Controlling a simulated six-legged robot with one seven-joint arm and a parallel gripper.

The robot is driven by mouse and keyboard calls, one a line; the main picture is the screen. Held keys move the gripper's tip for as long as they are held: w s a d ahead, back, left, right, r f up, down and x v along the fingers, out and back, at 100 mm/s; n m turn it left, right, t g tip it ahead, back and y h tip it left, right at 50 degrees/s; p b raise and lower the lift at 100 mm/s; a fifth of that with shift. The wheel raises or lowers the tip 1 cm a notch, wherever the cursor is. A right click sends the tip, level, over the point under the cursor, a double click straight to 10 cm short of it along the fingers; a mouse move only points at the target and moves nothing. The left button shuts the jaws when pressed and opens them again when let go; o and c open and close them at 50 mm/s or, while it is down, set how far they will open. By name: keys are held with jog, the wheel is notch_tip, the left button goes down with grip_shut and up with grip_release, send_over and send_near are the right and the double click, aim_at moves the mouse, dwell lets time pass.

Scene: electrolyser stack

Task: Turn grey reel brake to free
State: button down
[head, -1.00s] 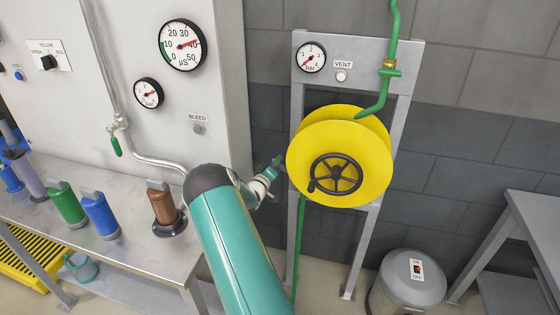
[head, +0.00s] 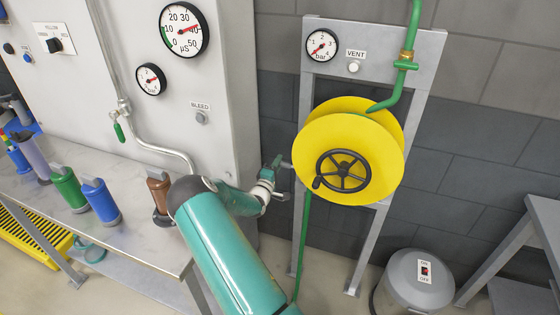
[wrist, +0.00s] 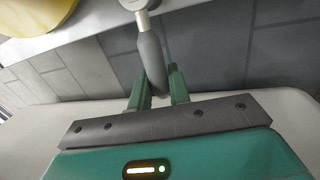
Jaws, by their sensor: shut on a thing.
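The yellow reel (head: 385,165), with a black handwheel (head: 343,171) on its face, hangs on a grey metal stand. The grey reel brake lever (wrist: 151,55) shows in the wrist view as a rounded grey handle with a pale round hub at its upper end. My gripper (wrist: 158,86) is shut on the lever's lower end, with a green finger on either side. In the head view my gripper (head: 276,168) is at the left edge of the reel. The lever is small there, and I cannot read its setting.
A bar gauge (head: 321,45) and a VENT button (head: 353,67) sit above the reel. A green hose (head: 305,235) hangs below it. A bench (head: 130,235) with coloured cylinders stands left. A grey bin (head: 415,280) with an on/off switch stands right.

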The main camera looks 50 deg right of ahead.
jog(key=shift+f+n, duration=0.2)
jog(key=shift+n, duration=0.1)
jog(key=c, duration=1.3)
grip_release()
jog(key=shift+c, duration=0.2)
jog(key=shift+a, duration=0.1)
jog(key=v, duration=0.7)
jog(key=shift+s, duration=0.15)
jog(key=shift+s+a+f, duration=0.1)
jog(key=shift+a, duration=0.1)
